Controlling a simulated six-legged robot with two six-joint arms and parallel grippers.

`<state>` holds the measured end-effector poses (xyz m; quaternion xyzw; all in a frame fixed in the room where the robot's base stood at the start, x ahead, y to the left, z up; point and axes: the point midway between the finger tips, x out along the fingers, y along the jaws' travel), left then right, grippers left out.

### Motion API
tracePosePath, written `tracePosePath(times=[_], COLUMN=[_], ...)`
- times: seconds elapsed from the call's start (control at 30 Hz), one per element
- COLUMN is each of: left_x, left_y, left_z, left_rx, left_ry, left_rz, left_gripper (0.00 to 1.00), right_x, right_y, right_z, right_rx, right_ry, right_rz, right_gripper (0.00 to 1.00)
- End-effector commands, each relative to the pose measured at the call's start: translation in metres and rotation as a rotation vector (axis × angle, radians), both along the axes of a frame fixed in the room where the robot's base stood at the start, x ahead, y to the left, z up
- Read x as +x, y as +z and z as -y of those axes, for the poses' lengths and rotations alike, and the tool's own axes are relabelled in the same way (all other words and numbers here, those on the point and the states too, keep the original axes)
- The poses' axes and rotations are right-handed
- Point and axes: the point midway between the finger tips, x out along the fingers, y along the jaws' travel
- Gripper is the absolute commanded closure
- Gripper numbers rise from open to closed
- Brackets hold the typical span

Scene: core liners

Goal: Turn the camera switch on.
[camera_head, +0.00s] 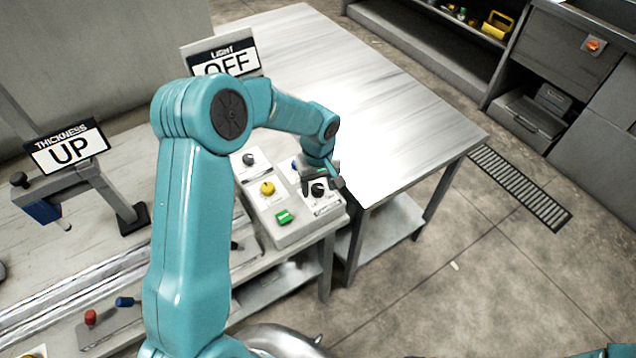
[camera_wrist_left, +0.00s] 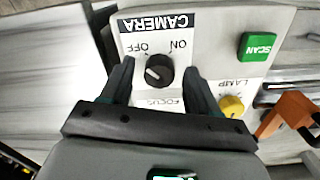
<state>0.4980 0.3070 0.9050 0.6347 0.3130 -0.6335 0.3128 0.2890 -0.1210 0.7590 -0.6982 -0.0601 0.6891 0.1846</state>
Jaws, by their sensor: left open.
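The camera switch is a black rotary knob (camera_wrist_left: 159,70) on a white plate lettered CAMERA, OFF and ON, upside down in the left wrist view. A pale mark shows on the knob's left part, the side of the word OFF; its exact setting is hard to tell. The knob also shows in the head view (camera_head: 318,190) on the control panel (camera_head: 290,236). My left gripper (camera_head: 323,182) is open over the panel. In the left wrist view its two fingers (camera_wrist_left: 157,82) stand on either side of the knob, with gaps showing; contact is not visible. My right gripper is out of view.
A green SCAN button (camera_wrist_left: 259,47) and a yellow LAMP knob (camera_wrist_left: 231,106) are close by on the panel. An orange part (camera_wrist_left: 288,115) lies beyond the lamp knob. A LIGHT OFF sign (camera_head: 222,62) and a THICKNESS UP sign (camera_head: 68,148) stand behind. The metal table (camera_head: 370,110) is bare.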

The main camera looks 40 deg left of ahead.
Motion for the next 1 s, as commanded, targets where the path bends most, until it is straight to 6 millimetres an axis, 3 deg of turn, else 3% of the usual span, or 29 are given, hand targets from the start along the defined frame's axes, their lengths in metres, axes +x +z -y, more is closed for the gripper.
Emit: tracePosePath(times=[0.07, 0.1, 0.27, 0.67, 1.0], left_x=[0.0, 0.0, 0.0, 0.0, 0.0], left_y=[0.0, 0.0, 0.0, -0.001, -0.001], left_z=[0.0, 0.0, 0.0, 0.0, 0.0], left_rx=[0.0, 0.0, 0.0, 0.0, 0.001], left_ry=[0.0, 0.0, 0.0, -0.062, -0.321], left_rz=[0.0, 0.0, 0.0, 0.001, 0.002], left_gripper=[0.4, 0.46, 0.96, 0.96, 0.96], right_x=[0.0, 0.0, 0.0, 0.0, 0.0], right_y=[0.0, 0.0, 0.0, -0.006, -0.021], right_z=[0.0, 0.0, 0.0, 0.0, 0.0], right_rx=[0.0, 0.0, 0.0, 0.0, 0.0], right_ry=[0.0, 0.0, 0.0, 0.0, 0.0], right_rz=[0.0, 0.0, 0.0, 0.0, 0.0], right_gripper=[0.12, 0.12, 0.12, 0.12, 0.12])
